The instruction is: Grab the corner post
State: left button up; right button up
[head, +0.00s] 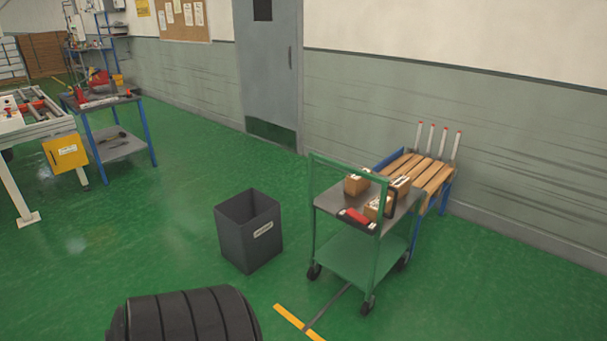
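Several thin white posts (443,144) with red tips stand upright in a row at the back right. They rise at the far end of a blue-framed stand (424,202) topped with wooden slats, by the wall. I cannot tell which of them, if any, is the corner post. Their lower ends are partly hidden by the slats. Neither of my grippers shows in the head view.
A green cart (361,258) with small cardboard boxes (356,184) and a red object (354,216) stands before the slatted stand. A dark bin (240,245) is left of it. A workbench (112,100) stands far left. Green floor is open between.

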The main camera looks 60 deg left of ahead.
aim_at(457, 138)
jog(key=i+j+u, duration=0.15)
jog(key=u, duration=0.3)
jog(key=i+u, duration=0.65)
jog(key=u, duration=0.25)
jog(key=i+l+u, duration=0.2)
jog(key=u, duration=0.25)
jog(key=i+l+u, duration=0.2)
jog(key=i+l, duration=0.5)
jog(key=i+l+u, duration=0.15)
jog(key=i+l, duration=0.5)
jog(key=l, duration=0.2)
jog(key=i+l+z, duration=0.1)
jog(key=i+l, duration=0.45)
jog(key=i+l+z, duration=0.15)
jog(key=i+l, duration=0.45)
jog(key=i+l+z, duration=0.1)
jog(key=i+l, duration=0.55)
jog(key=i+l+z, duration=0.15)
jog(key=i+l, duration=0.35)
jog(key=i, duration=0.15)
